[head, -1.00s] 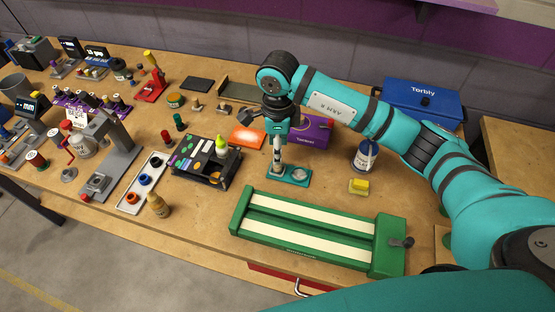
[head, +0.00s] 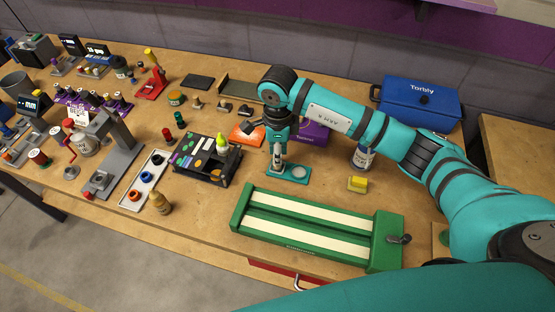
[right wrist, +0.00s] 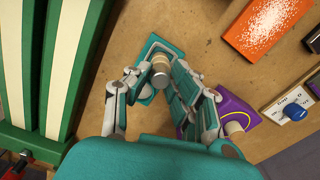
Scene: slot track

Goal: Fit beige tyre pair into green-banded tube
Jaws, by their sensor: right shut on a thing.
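My right gripper (head: 277,162) points down over a small teal stand (head: 294,173) near the middle of the bench. In the right wrist view its fingers close around a short upright cylinder (right wrist: 161,68) with a pale top and tan-beige bands. I cannot tell whether this is the beige tyre pair, nor whether it touches the stand. The stand carries a pale round disc (head: 299,172) at its right. A purple rack (head: 88,106) at the left holds several small dark pieces; I cannot make out a green-banded tube. My left gripper is not in view.
A green track piece with cream strips (head: 312,224) lies in front of the stand. Behind are an orange box (head: 243,132) and a purple box (head: 312,135). A blue case (head: 420,104) stands far right.

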